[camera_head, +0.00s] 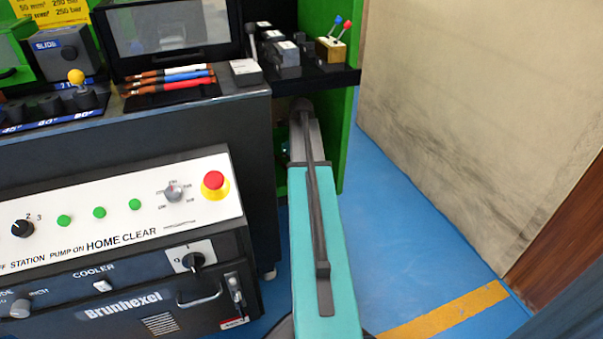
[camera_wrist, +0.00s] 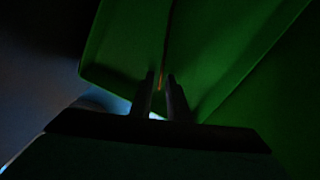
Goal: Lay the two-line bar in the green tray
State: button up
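My gripper (camera_wrist: 161,76) shows in the wrist view as two dark fingers close together with a narrow gap between them. A thin orange-brown streak shows at the gap; the picture is too dark to tell whether it is a bar or whether the fingers touch it. Large green surfaces (camera_wrist: 125,45) lie just beyond the fingertips; I cannot tell whether they belong to the green tray. In the head view my arm reaches away into the space under the black shelf, and my gripper is hidden there. I cannot make out the two-line bar in either view.
The black shelf (camera_head: 335,79) overhangs my arm's far end, with a green side panel (camera_head: 350,130) to its right. The bender's control panel (camera_head: 120,205) stands close on the left. Several coloured strips (camera_head: 175,78) lie on its top. Blue floor (camera_head: 405,240) is clear on the right.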

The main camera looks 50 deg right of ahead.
jog(key=shift+r, duration=0.2)
dwell(0.3)
jog(key=shift+r+p, duration=1.75)
jog(key=shift+r, duration=2.05)
jog(key=shift+a+p, duration=0.15)
jog(key=shift+p, duration=0.25)
